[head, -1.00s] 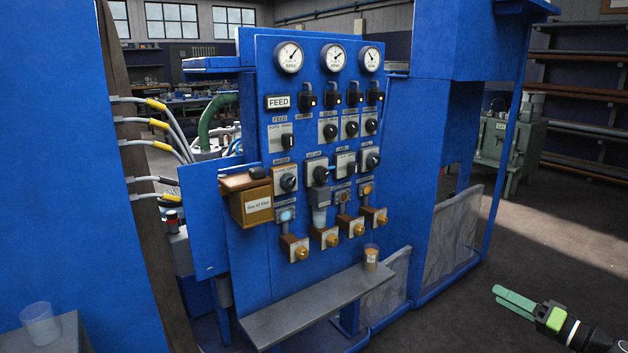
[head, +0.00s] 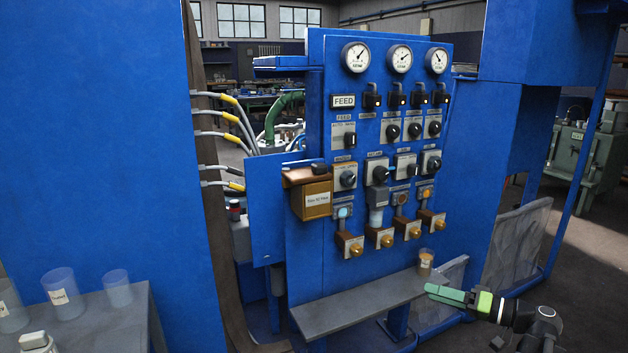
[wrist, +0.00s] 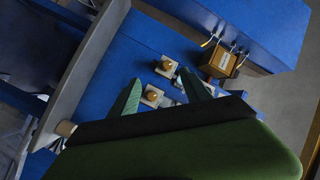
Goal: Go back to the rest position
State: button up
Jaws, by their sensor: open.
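My gripper (head: 447,294) is in the head view at the lower right, green-fingered, in front of the right end of the grey shelf. In the wrist view its two green fingers (wrist: 160,95) stand apart with nothing between them. The blue control panel (head: 318,238) stands ahead, with gauges, switches, knobs and brass sampling taps. A small cup with amber contents (head: 425,260) stands on the right end of the grey shelf (head: 345,306), just behind my fingertips in the picture. Whether they touch it cannot be told.
A grey table (head: 118,325) at the lower left carries several clear cups (head: 62,285). A wooden box (head: 312,200) hangs on the panel's left side. A blue cabinet wall (head: 95,140) fills the left. Dark floor lies open at the right, before a green machine (head: 582,150).

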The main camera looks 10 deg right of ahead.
jog(key=w+a+f+n+g, duration=0.1)
jog(key=a+f+g, duration=0.2)
jog(key=a, duration=0.6)
jog(key=w+a+f+n+g, duration=0.2)
jog(key=a+f+g, duration=0.15)
jog(key=a, duration=0.65)
jog(key=w+a+f+n+g, duration=0.1)
jog(key=a+f+g, duration=0.25)
jog(key=a, duration=0.55)
jog(key=s+a+f+g+h, duration=0.3)
jog(key=s+a+f+h, duration=0.2)
jog(key=a+f+h, duration=0.4)
jog(key=d+f+m+h+p, duration=0.1)
jog(key=d+f+m+h, duration=0.15)
jog(key=d, duration=0.75)
notch_tip(320, 180, up, 33)
jog(key=p, duration=3.2)
jog(key=shift+w+a+t, duration=0.15)
jog(key=shift+a+t, duration=0.15)
